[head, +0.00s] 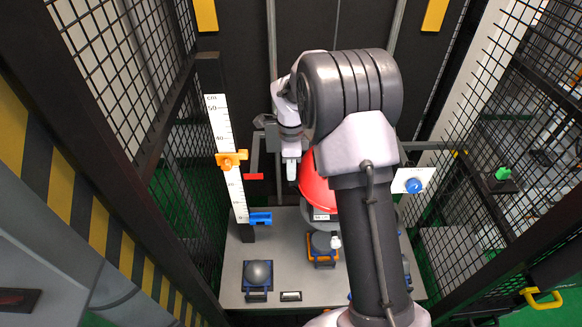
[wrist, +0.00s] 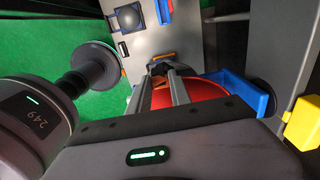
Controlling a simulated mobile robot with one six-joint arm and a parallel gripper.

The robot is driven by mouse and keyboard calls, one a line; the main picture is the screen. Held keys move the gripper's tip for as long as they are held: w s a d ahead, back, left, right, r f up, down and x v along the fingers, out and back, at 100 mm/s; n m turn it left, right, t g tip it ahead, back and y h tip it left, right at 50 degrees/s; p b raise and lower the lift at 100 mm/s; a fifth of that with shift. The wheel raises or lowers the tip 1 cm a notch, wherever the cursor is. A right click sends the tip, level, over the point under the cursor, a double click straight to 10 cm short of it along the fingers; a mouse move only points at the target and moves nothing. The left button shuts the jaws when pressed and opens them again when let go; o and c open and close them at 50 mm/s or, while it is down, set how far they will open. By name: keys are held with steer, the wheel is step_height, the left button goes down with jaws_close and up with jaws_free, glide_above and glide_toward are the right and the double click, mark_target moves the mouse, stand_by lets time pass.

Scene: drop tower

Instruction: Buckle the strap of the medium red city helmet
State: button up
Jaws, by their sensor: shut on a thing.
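The red helmet (head: 315,188) hangs in the drop tower in the head view, its right side hidden behind my arm. Its shell also shows in the wrist view (wrist: 205,90), below and beside my fingers. My gripper (wrist: 161,70) is at the helmet in the wrist view, its two fingers close together over the red shell. It is shut on a small dark piece at the fingertips. This could be part of the strap or buckle, but it is too small to tell. The rest of the strap is not clear in either view.
A white scale (head: 226,140) with an orange marker (head: 231,160) and a blue marker (head: 260,218) stands left of the helmet. A grey base plate (head: 240,290) below carries a grey dome (head: 258,272) and other fixtures. Dark mesh walls (head: 185,165) close in both sides.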

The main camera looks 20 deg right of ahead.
steer(key=shift+f, duration=0.2)
steer(key=o, duration=1.1)
steer(key=shift+c, duration=0.2)
step_height(320, 180, up, 18)
steer(key=p, duration=0.4)
steer(key=shift+s+f, duration=0.15)
steer(key=shift+f, duration=0.1)
